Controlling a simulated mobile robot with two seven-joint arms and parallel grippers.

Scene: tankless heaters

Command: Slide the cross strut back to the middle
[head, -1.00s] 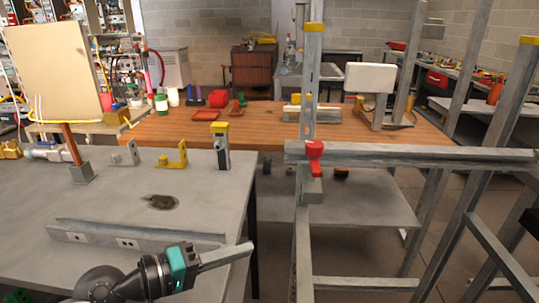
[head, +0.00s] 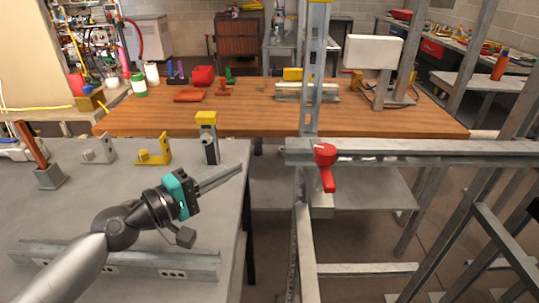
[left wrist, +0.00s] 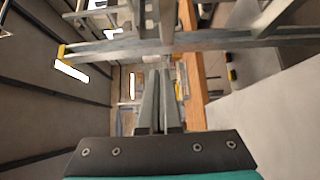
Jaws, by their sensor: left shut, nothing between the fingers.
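The cross strut (head: 420,150) is a grey metal bar. It runs level from the upright post at centre out to the right edge of the head view. A red clamp handle (head: 325,156) sits at its left end, by the upright post (head: 315,75), with its lever hanging down. My left gripper (head: 241,167) is shut and empty, left of that end and apart from it. In the left wrist view, the shut fingers (left wrist: 160,75) point toward a grey bar (left wrist: 220,42) crossing the picture; I cannot tell if it is the cross strut. My right gripper is not seen.
The grey bench (head: 100,210) at left holds a long channel (head: 190,265), a yellow bracket (head: 155,148) and a yellow-capped post (head: 208,140). A wooden table (head: 260,115) stands behind. More slanted grey posts (head: 465,215) stand at right.

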